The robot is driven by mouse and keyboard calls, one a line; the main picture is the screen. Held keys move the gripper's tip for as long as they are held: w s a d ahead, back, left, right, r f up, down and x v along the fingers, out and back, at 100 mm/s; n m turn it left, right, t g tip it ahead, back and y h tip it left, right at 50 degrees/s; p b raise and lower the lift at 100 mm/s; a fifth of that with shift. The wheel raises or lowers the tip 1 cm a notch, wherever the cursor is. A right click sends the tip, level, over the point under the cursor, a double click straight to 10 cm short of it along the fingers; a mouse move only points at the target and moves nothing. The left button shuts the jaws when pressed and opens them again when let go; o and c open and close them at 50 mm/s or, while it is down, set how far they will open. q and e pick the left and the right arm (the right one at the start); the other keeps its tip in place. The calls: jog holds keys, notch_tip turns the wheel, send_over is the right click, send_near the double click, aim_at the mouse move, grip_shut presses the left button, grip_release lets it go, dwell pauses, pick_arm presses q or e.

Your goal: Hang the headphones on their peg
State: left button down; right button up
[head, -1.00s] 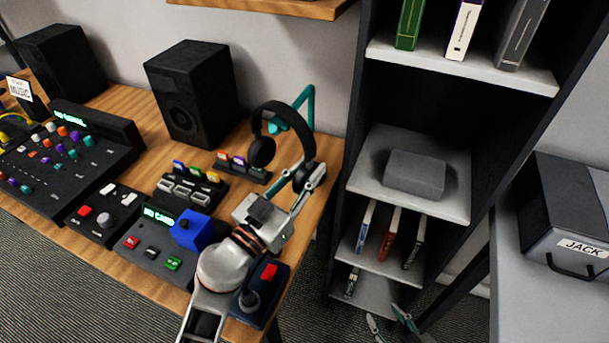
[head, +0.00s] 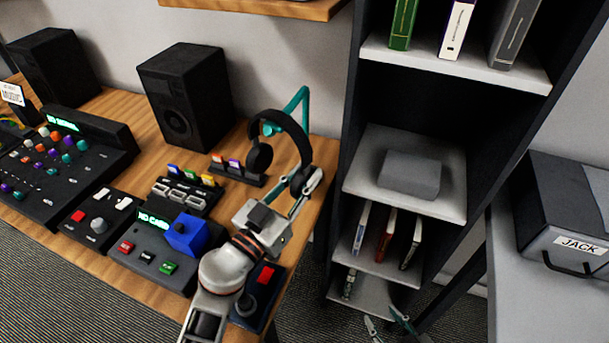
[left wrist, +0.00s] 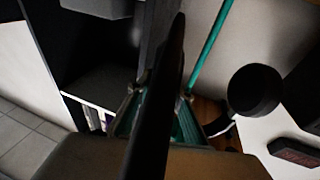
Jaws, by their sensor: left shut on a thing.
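The black headphones (head: 299,142) are held up at the right end of the desk, with one ear cup (head: 260,157) hanging to the left. My left gripper (head: 303,186) is shut on the headphones near the right-hand cup. In the left wrist view the dark headband (left wrist: 160,90) runs between the fingers. The teal peg stand (head: 305,105) rises behind, and its arm shows inside the headband arch, just under the top. I cannot tell whether the band touches it. The teal post also shows in the left wrist view (left wrist: 211,45). My right gripper (head: 388,327) is open and empty at the bottom edge.
A black speaker (head: 185,98) stands left of the headphones. Small cartridge racks (head: 238,172) and a control box with a blue block (head: 187,235) lie in front. The dark shelf unit (head: 345,190) stands close on the right.

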pick_arm(q)
jog(key=c, duration=1.7)
grip_release()
jog(key=shift+s+f, duration=0.1)
